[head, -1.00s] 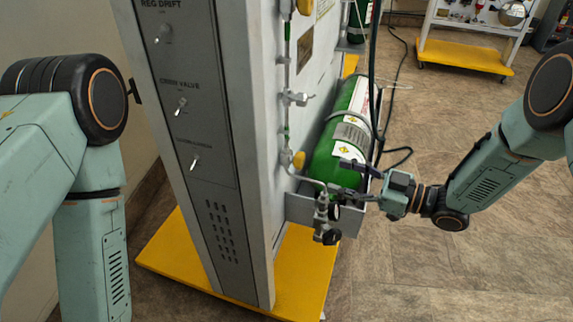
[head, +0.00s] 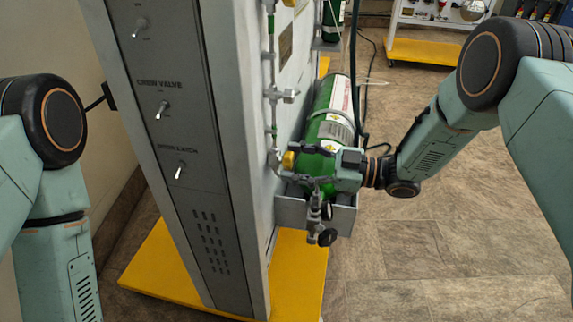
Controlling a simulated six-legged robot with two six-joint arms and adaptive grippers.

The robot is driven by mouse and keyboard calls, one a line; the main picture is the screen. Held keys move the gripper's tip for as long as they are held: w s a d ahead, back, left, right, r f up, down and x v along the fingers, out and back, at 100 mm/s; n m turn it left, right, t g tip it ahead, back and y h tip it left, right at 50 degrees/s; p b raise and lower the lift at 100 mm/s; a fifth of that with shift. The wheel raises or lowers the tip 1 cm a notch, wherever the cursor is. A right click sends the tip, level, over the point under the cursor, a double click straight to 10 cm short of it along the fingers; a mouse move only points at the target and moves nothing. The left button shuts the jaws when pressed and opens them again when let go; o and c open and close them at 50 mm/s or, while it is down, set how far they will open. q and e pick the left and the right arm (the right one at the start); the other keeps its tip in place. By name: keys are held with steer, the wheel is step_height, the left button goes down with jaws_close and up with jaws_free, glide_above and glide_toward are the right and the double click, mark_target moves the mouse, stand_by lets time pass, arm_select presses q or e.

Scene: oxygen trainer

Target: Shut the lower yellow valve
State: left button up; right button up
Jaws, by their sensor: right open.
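The lower yellow valve (head: 289,160) is a small yellow knob on the thin pipe along the right side of the grey panel cabinet (head: 232,130). My right gripper (head: 303,165) reaches in from the right and is open, its fingers pointing left toward the knob. The fingertips are very close to the knob; I cannot tell whether they touch it. The fingers cover part of the green cylinder (head: 322,131) behind them. My left arm shows at the left edge, but its gripper is out of view.
Another yellow knob (head: 289,3) is at the top edge. Grey fittings (head: 281,95) stick out from the pipe between the knobs. A black-knobbed fitting (head: 326,236) hangs below my right gripper. A dark hose runs beside the cylinder. Open floor (head: 430,240) lies to the right.

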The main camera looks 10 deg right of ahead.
steer(key=shift+x, duration=0.85)
steer(key=shift+c, duration=0.3)
steer(key=c, duration=1.1)
steer(key=m+p, duration=0.2)
steer(key=shift+r+m, duration=0.2)
steer(key=shift+m, duration=0.2)
steer(key=m+p, duration=0.1)
steer(key=m, duration=0.1)
steer(key=shift+f+m+p, duration=0.15)
steer(key=shift+m+p, duration=0.25)
steer(key=o, duration=1.2)
steer(key=shift+c, duration=0.2)
steer(key=v, duration=1.2)
